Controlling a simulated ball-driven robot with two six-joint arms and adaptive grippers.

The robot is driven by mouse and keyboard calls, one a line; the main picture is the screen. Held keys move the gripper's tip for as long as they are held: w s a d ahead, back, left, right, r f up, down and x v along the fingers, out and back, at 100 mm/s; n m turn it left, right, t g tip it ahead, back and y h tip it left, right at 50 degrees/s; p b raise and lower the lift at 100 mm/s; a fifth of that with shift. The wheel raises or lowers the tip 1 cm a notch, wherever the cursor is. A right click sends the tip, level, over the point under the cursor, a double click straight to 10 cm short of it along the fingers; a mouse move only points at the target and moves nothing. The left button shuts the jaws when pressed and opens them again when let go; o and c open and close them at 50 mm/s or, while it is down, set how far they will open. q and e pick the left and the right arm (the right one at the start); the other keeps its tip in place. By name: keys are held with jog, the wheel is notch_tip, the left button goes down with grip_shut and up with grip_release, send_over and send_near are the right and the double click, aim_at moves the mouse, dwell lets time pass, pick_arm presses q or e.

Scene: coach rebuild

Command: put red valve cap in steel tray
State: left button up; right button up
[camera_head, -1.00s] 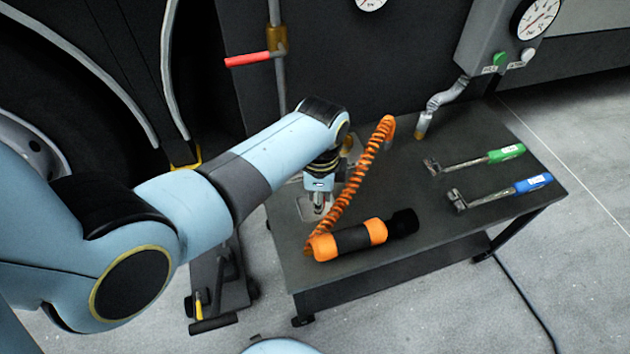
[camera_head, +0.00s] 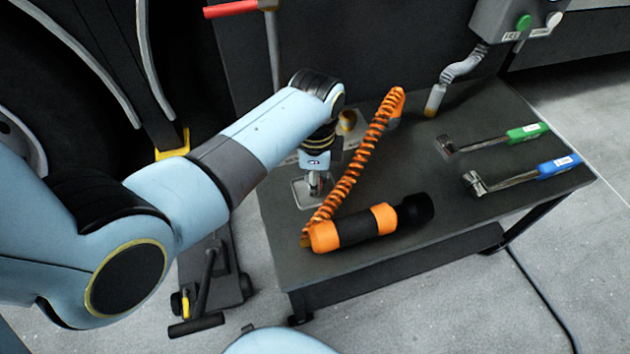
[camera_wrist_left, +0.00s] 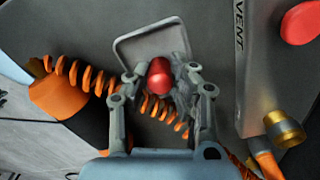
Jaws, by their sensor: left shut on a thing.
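The red valve cap (camera_wrist_left: 160,76) is between the fingertips of my left gripper (camera_wrist_left: 162,80) in the left wrist view. That gripper is shut on it. The steel tray (camera_wrist_left: 122,48), a shallow grey square dish with a raised rim, lies just beyond the cap in that view. In the head view my left gripper (camera_head: 315,186) points down over the tray (camera_head: 300,202) on the dark bench. The cap is hidden there. I cannot tell whether the cap touches the tray floor. My right gripper is in neither view.
An orange coiled hose (camera_head: 350,175) runs close beside the gripper. An orange-black cylinder (camera_head: 358,227) lies in front. Green-handled (camera_head: 500,140) and blue-handled (camera_head: 520,175) tools lie right. A panel marked VENT (camera_wrist_left: 250,70) and a brass fitting (camera_wrist_left: 284,129) stand close by.

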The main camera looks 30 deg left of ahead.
pick_arm(q)
jog(key=shift+f, duration=0.2)
jog(key=o, duration=0.6)
jog(key=shift+c, duration=0.2)
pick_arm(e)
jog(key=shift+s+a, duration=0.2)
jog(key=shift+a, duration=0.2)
pick_arm(q)
notch_tip(320, 180, up, 12)
jog(key=p, duration=0.4)
jog(key=shift+r+p, duration=0.2)
jog(key=shift+p, duration=0.2)
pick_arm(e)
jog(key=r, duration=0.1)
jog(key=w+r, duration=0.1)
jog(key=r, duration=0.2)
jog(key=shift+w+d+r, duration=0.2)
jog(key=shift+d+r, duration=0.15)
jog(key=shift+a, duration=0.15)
pick_arm(q)
jog(key=shift+s+f, duration=0.1)
jog(key=shift+s, duration=0.05)
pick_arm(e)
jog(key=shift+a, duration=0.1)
